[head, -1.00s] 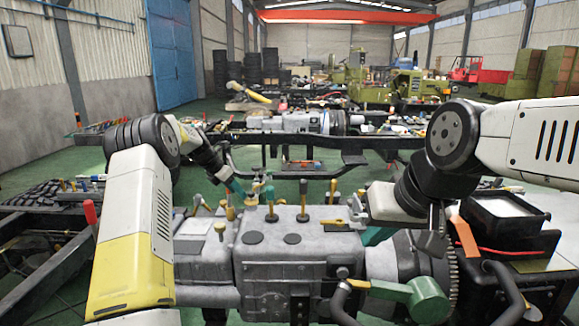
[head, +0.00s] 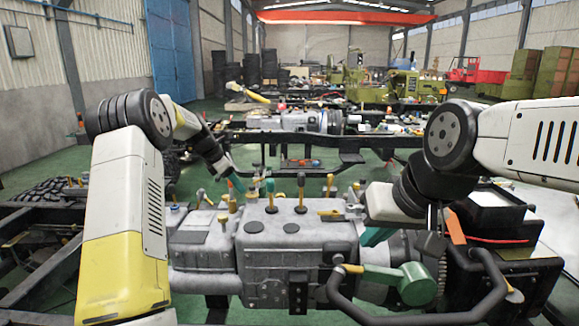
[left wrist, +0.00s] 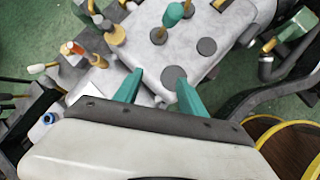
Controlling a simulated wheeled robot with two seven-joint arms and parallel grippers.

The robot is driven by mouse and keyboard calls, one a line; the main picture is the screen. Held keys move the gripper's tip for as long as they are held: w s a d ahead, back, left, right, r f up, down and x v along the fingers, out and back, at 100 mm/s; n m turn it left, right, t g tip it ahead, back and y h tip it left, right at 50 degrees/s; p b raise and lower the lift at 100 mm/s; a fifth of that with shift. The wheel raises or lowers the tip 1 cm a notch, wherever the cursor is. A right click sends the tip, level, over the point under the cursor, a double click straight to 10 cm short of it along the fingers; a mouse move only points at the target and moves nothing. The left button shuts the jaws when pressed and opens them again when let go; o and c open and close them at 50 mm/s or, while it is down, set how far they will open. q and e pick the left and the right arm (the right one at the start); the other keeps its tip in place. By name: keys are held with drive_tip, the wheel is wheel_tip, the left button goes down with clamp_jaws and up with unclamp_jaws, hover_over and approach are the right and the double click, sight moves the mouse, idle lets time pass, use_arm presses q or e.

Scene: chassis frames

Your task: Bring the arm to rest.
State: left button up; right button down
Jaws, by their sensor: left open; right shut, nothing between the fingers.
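My left arm comes in from the left, and its elbow is raised. My left gripper (head: 236,185) points down over the left part of a grey gearbox housing (head: 270,262). In the left wrist view its two teal fingers (left wrist: 158,86) are spread with nothing between them, above the grey housing top (left wrist: 175,45). My right gripper (head: 374,236) hangs at the right end of the housing, shut and empty. Its fingertips are partly hidden by the wrist, and I cannot tell whether they touch the housing.
Several upright tools with coloured handles (head: 300,190) stand on the housing. A green part (head: 410,285) and a curved black bar (head: 400,318) lie in front. A black box (head: 505,260) stands at right. Another chassis frame (head: 290,135) with a gearbox lies behind. Green floor shows between them.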

use_arm(q)
drive_tip(key=s+d+r+m+y, duration=0.1)
drive_tip(key=s+d+r+m, duration=0.1)
drive_tip(key=s+r+m, duration=0.75)
drive_tip(key=s+d+r+m, duration=0.2)
drive_tip(key=s+r+m, duration=0.25)
drive_tip(key=s, duration=0.95)
drive_tip(key=s+f+m, duration=0.1)
drive_tip(key=s+m, duration=0.4)
drive_tip(key=s, duration=0.6)
drive_tip(key=s+f+m+t+y, duration=0.1)
drive_tip(key=s+m, duration=0.4)
drive_tip(key=s, duration=0.6)
drive_tip(key=shift+s+d+f+m+t, duration=0.3)
drive_tip(key=shift+f+m, duration=0.1)
drive_tip(key=shift+f, duration=0.35)
